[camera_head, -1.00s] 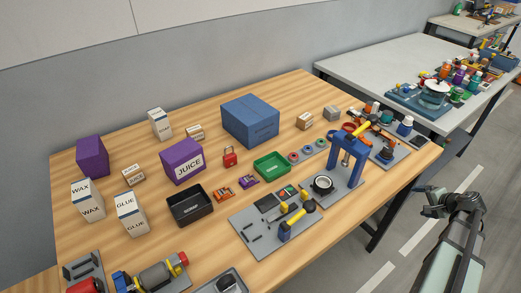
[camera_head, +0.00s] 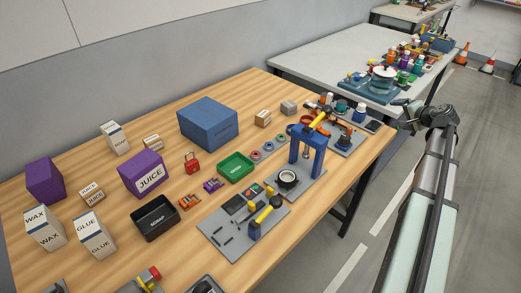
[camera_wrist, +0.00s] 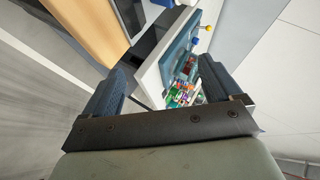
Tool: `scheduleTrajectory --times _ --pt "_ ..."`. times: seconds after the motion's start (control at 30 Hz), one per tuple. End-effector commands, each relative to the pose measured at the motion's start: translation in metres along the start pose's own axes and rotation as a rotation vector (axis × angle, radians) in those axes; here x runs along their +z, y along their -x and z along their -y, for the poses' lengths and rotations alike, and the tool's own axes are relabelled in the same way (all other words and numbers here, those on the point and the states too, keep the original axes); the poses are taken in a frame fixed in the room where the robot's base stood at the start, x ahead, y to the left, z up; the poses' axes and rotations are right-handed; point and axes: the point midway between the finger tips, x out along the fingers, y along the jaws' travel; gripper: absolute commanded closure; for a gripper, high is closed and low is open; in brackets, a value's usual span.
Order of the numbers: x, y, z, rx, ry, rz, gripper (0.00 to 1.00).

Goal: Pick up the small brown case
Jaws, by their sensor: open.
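Three small brown boxes stand on the wooden table in the head view: one (camera_head: 263,118) right of the large blue box, one (camera_head: 153,142) behind the purple juice box, and one (camera_head: 92,194) at the left with a label. I cannot tell which one is the small brown case. My gripper (camera_head: 398,103) is off the right end of the wooden table, far from all three. In the wrist view its two dark fingers stand apart with nothing between them (camera_wrist: 160,85). No small brown case shows clearly there.
The wooden table (camera_head: 120,255) also holds a blue box (camera_head: 208,123), purple boxes, white cartons, a black bin (camera_head: 155,218), a green bin (camera_head: 236,167) and a blue press (camera_head: 306,150). A grey table (camera_head: 320,65) stands behind. Floor is open at right.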

Motion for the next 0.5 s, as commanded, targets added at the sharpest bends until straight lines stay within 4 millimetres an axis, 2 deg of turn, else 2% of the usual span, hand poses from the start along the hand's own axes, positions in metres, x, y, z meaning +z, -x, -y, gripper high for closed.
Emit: scheduleTrajectory --times 0.03,0.27,0.5 --pt "0.006 -0.015 0.021 -0.007 0.020 0.013 0.08" --pt "0.046 -0.070 0.112 -0.038 0.108 0.056 0.08" --pt "0.106 -0.118 0.207 -0.074 0.202 0.106 0.08"
